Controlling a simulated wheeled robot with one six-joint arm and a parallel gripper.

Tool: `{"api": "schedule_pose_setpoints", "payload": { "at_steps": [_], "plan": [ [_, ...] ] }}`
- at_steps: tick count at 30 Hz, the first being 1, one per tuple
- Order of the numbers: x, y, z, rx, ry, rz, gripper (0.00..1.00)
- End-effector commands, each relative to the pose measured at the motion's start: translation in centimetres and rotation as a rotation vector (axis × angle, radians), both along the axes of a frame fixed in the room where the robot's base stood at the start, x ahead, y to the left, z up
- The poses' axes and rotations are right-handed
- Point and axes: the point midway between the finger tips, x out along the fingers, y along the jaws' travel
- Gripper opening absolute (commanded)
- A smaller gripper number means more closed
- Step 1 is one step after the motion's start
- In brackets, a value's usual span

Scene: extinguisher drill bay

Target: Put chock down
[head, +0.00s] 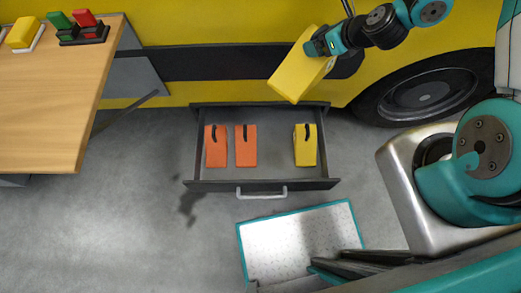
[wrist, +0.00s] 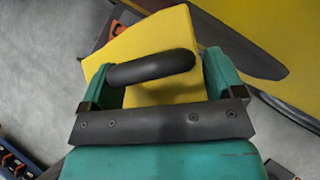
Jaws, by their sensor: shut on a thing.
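A yellow chock (head: 299,68) is held in the air above the back right of an open drawer. My gripper (head: 318,46) is shut on it. In the wrist view the chock (wrist: 155,45) shows between my gripper's teal fingers (wrist: 155,85), with its black handle running across between them. The chock is tilted and apart from the drawer. The drawer (head: 262,186) holds two orange chocks, one at the left (head: 216,148) and one beside it (head: 246,148), and another yellow chock (head: 305,150) at the right. Bare floor shows between the orange and yellow chocks.
A wooden table (head: 50,100) at the left carries a yellow block (head: 22,33) on a white base, and green and red blocks in a dark holder. A yellow vehicle (head: 210,25) with a wheel (head: 425,92) stands behind the drawer. A white, teal-edged panel (head: 295,235) lies in front.

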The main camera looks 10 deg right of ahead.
Motion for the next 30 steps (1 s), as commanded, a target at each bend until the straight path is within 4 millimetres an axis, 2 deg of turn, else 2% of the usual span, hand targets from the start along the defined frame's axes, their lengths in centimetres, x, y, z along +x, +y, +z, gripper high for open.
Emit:
{"api": "schedule_pose_setpoints", "payload": {
  "at_steps": [1,3,30],
  "plan": [
    [0.4,0.3,-3.1,0.001,-0.005,0.024,0.05],
    [0.8,0.8,-5.0,0.001,-0.005,0.062,0.05],
    [3.7,5.2,-28.6,-0.003,-0.008,0.54,0.04]
  ]
}}
